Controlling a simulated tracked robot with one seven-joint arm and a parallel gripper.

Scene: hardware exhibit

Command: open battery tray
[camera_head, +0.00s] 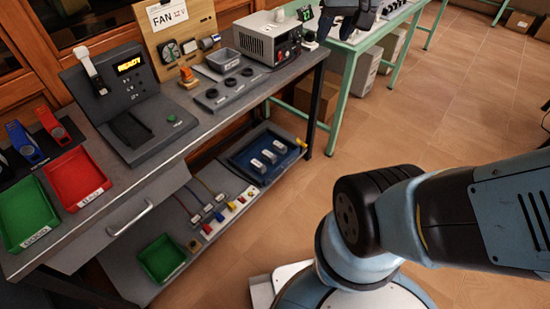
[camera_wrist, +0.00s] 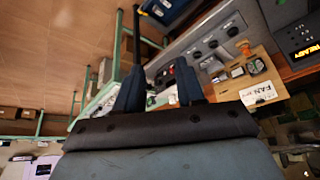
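No part is plainly marked as the battery tray. A blue tray (camera_head: 240,166) with a few white blocks in it sits on the lower shelf under the workbench. A grey drawer (camera_head: 150,207) with a silver handle is shut below the bench top. A dark tester (camera_head: 140,110) with a lit READY display stands on the bench; it also shows at the right of the wrist view (camera_wrist: 300,35). My gripper's two dark fingers (camera_wrist: 160,88) are apart with nothing between them. A dark shape at the top of the head view looks like my gripper (camera_head: 345,20), away from the drawer and blue tray.
The bench (camera_head: 215,120) also carries a red tray (camera_head: 75,178), a green tray (camera_head: 35,212), a FAN board (camera_head: 178,35) and a grey power unit (camera_head: 265,40). A teal-framed table (camera_head: 370,40) stands behind. Open tiled floor (camera_head: 400,120) lies to the right.

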